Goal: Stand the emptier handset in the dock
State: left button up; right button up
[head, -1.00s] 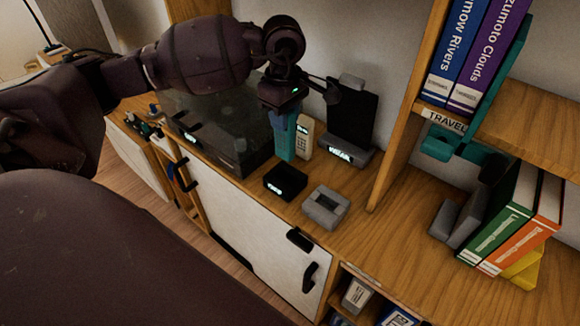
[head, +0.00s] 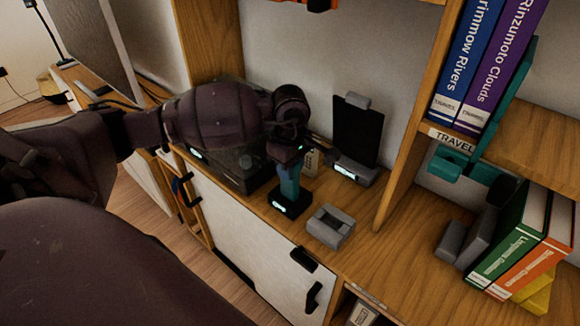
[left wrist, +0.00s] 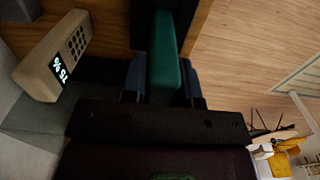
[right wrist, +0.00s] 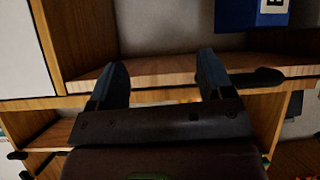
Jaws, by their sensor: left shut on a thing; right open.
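My left gripper (head: 289,154) is shut on a teal handset (head: 289,184), which is upright. The handset also shows between the fingers in the left wrist view (left wrist: 166,62). Its lower end is at the black block with a lit front (head: 283,207), which looks like the dock; I cannot tell whether it is seated or just above. A beige handset (head: 311,161) stands behind, partly hidden by my gripper. In the left wrist view the beige handset (left wrist: 55,52) shows a keypad and a lit percent reading. My right gripper (right wrist: 160,75) is open and empty.
A grey slotted block (head: 330,227) sits right of the black block. A black panel on a grey base (head: 356,140) stands behind. A dark box (head: 225,170) is at the left. The wooden top front right of the grey block is clear.

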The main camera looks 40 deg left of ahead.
pick_arm(q)
jog(key=shift+f, duration=0.15)
jog(key=o, duration=1)
notch_tip(320, 180, up, 12)
jog(key=shift+r, duration=0.2)
